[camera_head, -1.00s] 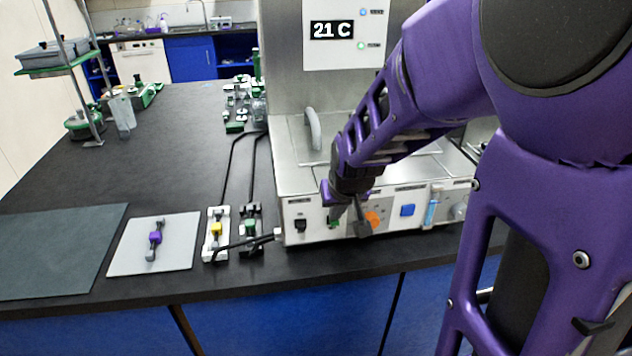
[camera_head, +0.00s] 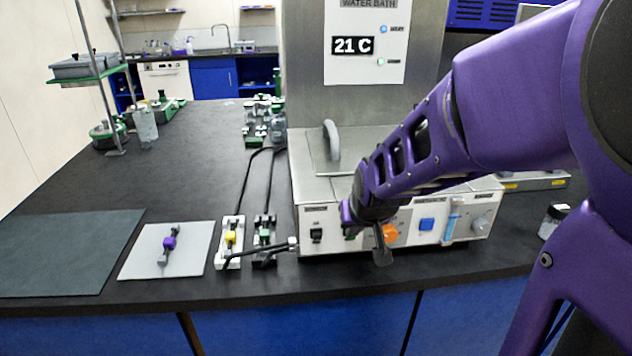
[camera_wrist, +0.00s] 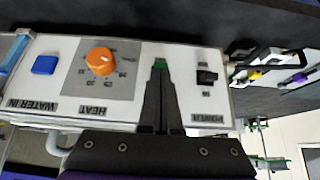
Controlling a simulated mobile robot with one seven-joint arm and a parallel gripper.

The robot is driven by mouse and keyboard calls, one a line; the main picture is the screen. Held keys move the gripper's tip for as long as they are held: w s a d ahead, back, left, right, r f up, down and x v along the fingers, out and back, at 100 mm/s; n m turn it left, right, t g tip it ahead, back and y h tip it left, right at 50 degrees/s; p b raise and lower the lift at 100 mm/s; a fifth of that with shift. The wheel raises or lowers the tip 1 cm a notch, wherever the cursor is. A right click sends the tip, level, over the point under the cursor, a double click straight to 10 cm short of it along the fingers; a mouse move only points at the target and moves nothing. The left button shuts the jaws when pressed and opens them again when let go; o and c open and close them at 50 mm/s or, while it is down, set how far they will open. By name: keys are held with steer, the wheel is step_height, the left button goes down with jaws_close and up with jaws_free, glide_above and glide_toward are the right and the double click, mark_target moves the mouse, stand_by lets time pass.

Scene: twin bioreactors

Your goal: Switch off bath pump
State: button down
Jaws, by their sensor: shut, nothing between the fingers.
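The water bath (camera_head: 300,165) is a steel box with a white front panel of controls. Its black rocker switch (camera_head: 317,234) is at the panel's left; in the wrist view it shows beside the POWER label (camera_wrist: 207,77). A green switch (camera_wrist: 160,63) sits between it and the orange heat knob (camera_wrist: 100,62); its label is hidden behind my fingers. My gripper (camera_wrist: 160,78) is shut and empty, its fingertips at the green switch. I cannot tell whether they touch it. In the head view my wrist hides most of that switch.
A blue button (camera_head: 426,225) and a flow tube (camera_head: 452,222) are right of the knob. Black tubing and two clamp blocks (camera_head: 231,240) stand left of the bath. A grey pad (camera_head: 140,262) holds a purple-bodied piece. The bath display (camera_head: 353,45) reads 21 C.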

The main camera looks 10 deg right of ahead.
steer(key=shift+s+f+b, duration=0.3)
steer(key=shift+f+b, duration=0.25)
steer(key=shift+r, duration=0.2)
steer(key=shift+r+p, duration=0.7)
steer(key=shift+r, duration=0.05)
